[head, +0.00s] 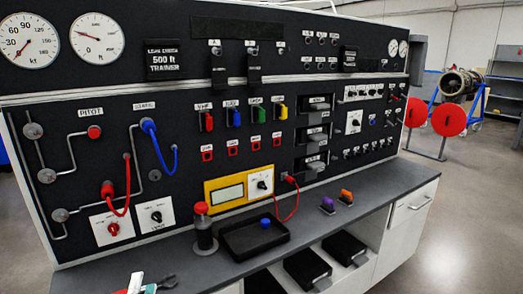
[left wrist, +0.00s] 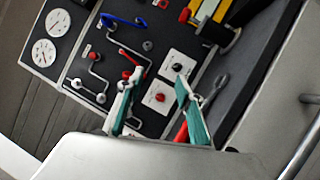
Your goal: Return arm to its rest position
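My left gripper (head: 138,284) shows at the bottom left edge of the head view, over the front left of the counter. In the left wrist view my left gripper (left wrist: 158,82) has its two green-and-white fingers apart, with nothing seen between them. The panel's white plates and a red knob (left wrist: 160,97) show behind the gap. My right gripper is in neither view. The black trainer panel (head: 110,160) stands behind the counter.
The grey counter (head: 370,200) carries a red-capped cylinder (head: 203,225), a black tray (head: 238,243) with a blue item, and purple (head: 327,205) and orange (head: 346,196) pieces. A grey tool (head: 167,283) lies beside my left gripper.

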